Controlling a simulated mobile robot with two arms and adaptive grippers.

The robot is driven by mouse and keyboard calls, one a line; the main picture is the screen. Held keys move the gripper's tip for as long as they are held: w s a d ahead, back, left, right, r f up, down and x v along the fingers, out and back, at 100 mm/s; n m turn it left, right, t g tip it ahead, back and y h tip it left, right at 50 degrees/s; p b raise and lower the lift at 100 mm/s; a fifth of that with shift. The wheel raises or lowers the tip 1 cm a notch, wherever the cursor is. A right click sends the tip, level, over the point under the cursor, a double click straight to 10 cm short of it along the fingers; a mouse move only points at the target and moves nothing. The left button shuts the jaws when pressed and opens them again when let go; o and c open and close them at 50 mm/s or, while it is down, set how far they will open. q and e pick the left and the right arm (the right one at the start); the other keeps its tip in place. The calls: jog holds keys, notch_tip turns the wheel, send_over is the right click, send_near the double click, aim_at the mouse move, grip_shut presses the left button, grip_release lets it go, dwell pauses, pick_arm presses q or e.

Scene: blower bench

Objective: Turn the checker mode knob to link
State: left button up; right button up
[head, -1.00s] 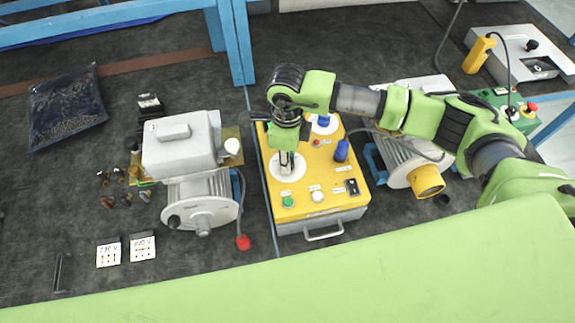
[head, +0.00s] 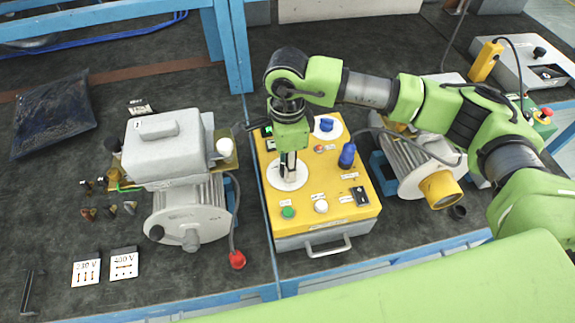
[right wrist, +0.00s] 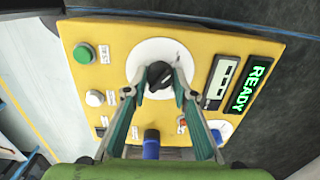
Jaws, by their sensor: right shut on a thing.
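The yellow checker box (head: 335,222) stands on the bench in the middle of the head view. Its mode knob is a black knob (right wrist: 159,74) on a white round dial (right wrist: 143,52), seen in the right wrist view. My right gripper (right wrist: 160,85) points down at the dial and is shut on the black knob, one finger on each side. In the head view my right gripper (head: 289,172) stands over the white dial (head: 276,181) and hides most of the knob. The dial's labels are too small to read. My left gripper is in neither view.
The box also bears a green button (head: 288,212), a white button (head: 320,206), a blue plug (head: 347,155), a blue knob (head: 326,125) and a display reading READY (right wrist: 251,87). Grey motors stand left (head: 185,210) and right (head: 405,165) of the box.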

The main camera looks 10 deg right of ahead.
jog(key=o, duration=1.1)
notch_tip(320, 180, up, 12)
jog(key=shift+r, duration=0.1)
jog(key=shift+s, duration=0.1)
dwell(0.3)
